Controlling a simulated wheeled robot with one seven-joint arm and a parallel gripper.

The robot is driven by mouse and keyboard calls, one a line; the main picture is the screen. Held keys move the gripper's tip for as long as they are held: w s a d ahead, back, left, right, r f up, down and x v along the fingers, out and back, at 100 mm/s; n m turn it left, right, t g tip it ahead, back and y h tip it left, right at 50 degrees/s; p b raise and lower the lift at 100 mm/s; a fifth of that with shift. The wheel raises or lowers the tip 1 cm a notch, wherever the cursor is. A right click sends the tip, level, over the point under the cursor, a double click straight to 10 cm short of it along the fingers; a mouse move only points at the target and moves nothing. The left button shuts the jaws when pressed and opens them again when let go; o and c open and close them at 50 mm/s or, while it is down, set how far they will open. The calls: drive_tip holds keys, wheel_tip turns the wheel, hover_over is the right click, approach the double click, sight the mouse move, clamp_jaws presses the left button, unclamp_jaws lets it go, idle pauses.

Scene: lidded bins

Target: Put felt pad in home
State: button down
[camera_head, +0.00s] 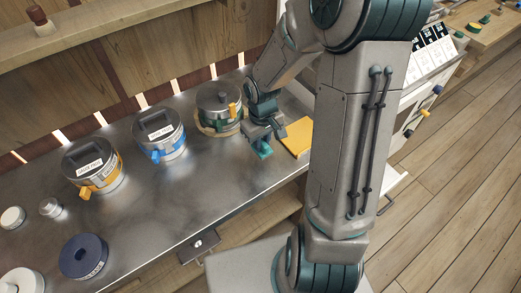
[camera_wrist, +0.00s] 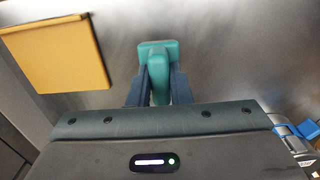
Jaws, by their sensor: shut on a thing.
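My gripper (camera_head: 262,143) is shut on a teal piece (camera_head: 264,153) with a wide end and a narrower stem. In the wrist view the teal piece (camera_wrist: 158,60) stands out between the fingers, above the steel counter. I cannot tell whether this teal piece is the felt pad. A flat yellow square (camera_head: 299,137) lies on the counter, right of my gripper in the head view; it shows at upper left in the wrist view (camera_wrist: 60,55). Three round lidded bins stand along the back: yellow-latched (camera_head: 95,172), blue-latched (camera_head: 161,138) and one with a green band (camera_head: 219,106). Their labels are unreadable.
A dark blue round container (camera_head: 83,257) stands at the counter's front left. Small pale round items (camera_head: 13,217) sit at the left. The counter's middle (camera_head: 190,195) is clear. A shelf edge (camera_head: 90,30) runs above the back. Another bench stands at far right.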

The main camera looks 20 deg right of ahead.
drive_tip(key=shift+w+a+f, duration=0.15)
drive_tip(key=shift+a, duration=0.05)
drive_tip(key=shift+f, duration=1.95)
drive_tip(key=shift+f, duration=0.1)
drive_tip(key=shift+f+b, duration=0.15)
drive_tip(key=shift+b, duration=0.25)
drive_tip(key=c, duration=1.3)
unclamp_jaws()
